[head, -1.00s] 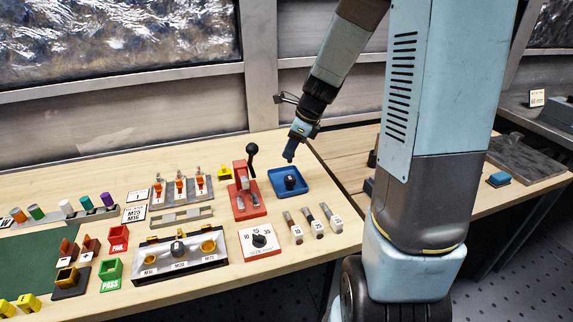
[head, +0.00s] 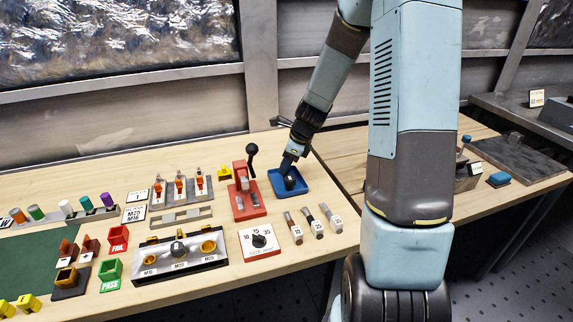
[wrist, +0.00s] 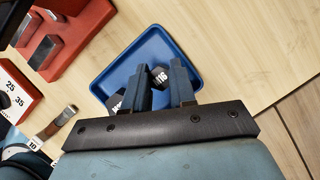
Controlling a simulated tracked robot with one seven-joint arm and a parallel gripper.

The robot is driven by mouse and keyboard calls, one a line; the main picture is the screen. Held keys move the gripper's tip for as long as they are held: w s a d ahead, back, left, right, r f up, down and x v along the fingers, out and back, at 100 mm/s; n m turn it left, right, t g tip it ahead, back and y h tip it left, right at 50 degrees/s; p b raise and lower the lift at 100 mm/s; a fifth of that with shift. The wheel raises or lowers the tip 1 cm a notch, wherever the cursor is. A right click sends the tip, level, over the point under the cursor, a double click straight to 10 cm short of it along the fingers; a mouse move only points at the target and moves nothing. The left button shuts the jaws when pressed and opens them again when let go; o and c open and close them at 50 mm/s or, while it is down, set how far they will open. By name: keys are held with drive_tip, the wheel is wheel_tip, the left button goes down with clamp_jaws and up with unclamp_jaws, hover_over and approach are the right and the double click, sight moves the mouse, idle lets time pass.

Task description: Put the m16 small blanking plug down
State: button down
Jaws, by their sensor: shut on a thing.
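The blue tray (head: 304,185) stands on the bench right of the red lever press. It also shows in the wrist view (wrist: 148,48). My gripper (head: 287,167) points down into the tray. In the wrist view its two fingers (wrist: 158,84) are shut on a small black plug with white lettering ending in 16 (wrist: 160,74), the m16 small blanking plug. It is low over the tray; I cannot tell whether it touches the floor. A second dark plug (wrist: 115,102) lies in the tray, left of the fingers and partly hidden by them.
The red lever press (head: 247,202) is close on the tray's left. Several small labelled tools (head: 318,227) and a torque-setting dial (head: 260,241) lie in front. Bare wood shows right of the tray.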

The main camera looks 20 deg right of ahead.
drive_tip(key=c, duration=0.9)
unclamp_jaws()
drive_tip(key=v, duration=1.1)
drive_tip(key=shift+s+a+r+n+t+h, duration=0.6)
drive_tip(key=shift+s+r+n, duration=2.15)
drive_tip(key=shift+s+n, duration=1.45)
drive_tip(key=shift+s+a+r+n+t+h, duration=0.6)
drive_tip(key=shift+s+r+n, duration=2.1)
drive_tip(key=shift+s+n, duration=1.45)
drive_tip(key=shift+s+a+r+n+t+h, duration=0.6)
drive_tip(key=shift+s+r+n, duration=2.15)
drive_tip(key=shift+s+n, duration=1.4)
drive_tip(key=shift+s+m, duration=0.5)
